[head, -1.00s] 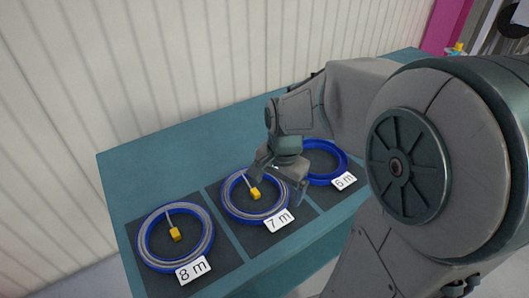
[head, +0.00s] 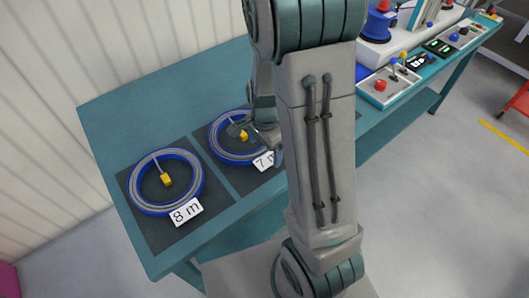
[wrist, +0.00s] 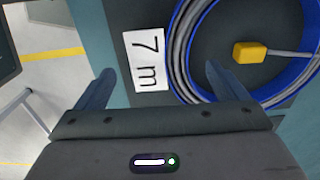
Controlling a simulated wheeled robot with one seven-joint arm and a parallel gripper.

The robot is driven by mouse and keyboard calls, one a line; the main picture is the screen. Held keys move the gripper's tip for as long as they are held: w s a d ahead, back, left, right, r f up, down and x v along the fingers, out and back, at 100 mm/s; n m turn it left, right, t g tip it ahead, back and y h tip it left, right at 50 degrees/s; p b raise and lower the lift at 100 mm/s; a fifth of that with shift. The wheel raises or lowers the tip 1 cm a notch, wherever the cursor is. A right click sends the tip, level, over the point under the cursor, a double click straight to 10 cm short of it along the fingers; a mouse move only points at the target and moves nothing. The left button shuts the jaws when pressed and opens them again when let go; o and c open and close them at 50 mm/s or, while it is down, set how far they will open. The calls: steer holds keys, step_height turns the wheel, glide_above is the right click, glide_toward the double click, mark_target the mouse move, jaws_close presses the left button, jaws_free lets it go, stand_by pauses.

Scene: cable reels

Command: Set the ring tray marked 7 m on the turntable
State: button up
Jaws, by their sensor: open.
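The ring tray marked 7 m (head: 222,152), a blue ring with grey cable and a yellow tag (head: 244,135), lies on a dark mat on the teal bench. My arm hides its right side. In the wrist view, the tray (wrist: 183,50) is at the upper right and its white 7 m label (wrist: 148,60) shows between my fingers. My gripper (head: 256,140) is open and empty over the tray's label side. In the wrist view (wrist: 158,73), one finger overlaps the tray's rim and the other is beyond the label; contact cannot be told.
The 8 m ring tray (head: 140,198) lies on its own mat at the left. My arm covers the place to the right of the 7 m tray. A control box (head: 392,88) with a red button and a white machine with blue parts (head: 378,24) stand at the upper right.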

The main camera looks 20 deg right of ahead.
steer(key=shift+f, duration=1.45)
steer(key=c, duration=1.9)
steer(key=shift+o, duration=0.2)
steer(key=shift+r, duration=0.1)
steer(key=shift+r, duration=0.1)
steer(key=shift+r+p, duration=0.55)
steer(key=shift+f, duration=0.15)
steer(key=shift+r+p, duration=0.4)
steer(key=shift+r, duration=0.15)
